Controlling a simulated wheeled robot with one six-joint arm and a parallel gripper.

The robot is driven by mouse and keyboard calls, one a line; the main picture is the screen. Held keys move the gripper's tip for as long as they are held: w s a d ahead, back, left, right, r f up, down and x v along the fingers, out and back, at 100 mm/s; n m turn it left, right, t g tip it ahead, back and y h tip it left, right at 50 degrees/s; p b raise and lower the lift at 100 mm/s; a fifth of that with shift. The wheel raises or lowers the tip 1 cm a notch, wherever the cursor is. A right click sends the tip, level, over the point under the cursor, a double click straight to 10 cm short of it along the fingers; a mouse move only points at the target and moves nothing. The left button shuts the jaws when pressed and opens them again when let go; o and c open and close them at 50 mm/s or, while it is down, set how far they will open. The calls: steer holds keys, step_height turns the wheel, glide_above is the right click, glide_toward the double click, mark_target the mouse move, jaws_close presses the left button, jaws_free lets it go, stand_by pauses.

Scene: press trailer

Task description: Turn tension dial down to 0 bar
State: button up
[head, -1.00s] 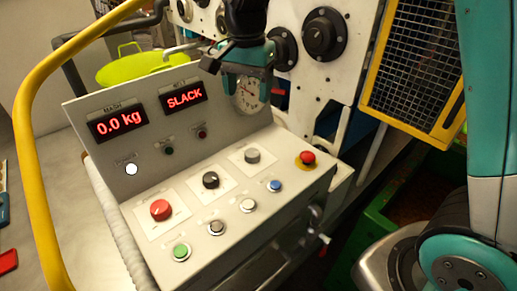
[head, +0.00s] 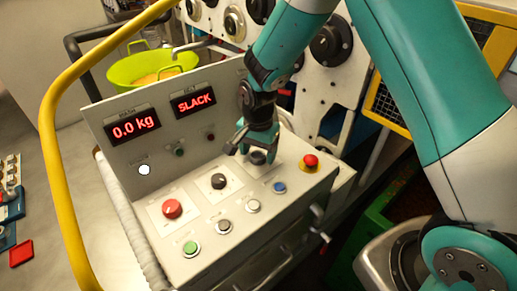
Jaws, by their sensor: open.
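The sloped control panel (head: 190,225) carries a red knob (head: 172,208), a black knob (head: 218,181) and a grey knob (head: 258,158) in a diagonal row. Their labels are too small to read, so I cannot tell by name which is the tension dial. My gripper (head: 252,151) points down at the grey knob, its fingers open about it. I cannot tell whether they touch the knob. The red display (head: 193,102) reads SLACK, and the other display (head: 135,127) reads 0.0 kg. The round pressure gauge is hidden behind my arm.
A row of buttons, green (head: 191,248), two silver and blue (head: 279,187), lies in front of the knobs. A red stop button (head: 311,161) stands just right of my gripper. A yellow rail (head: 55,150) curves along the left. A green basin (head: 150,66) sits behind.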

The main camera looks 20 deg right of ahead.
steer(key=shift+f, duration=0.3)
steer(key=c, duration=0.9)
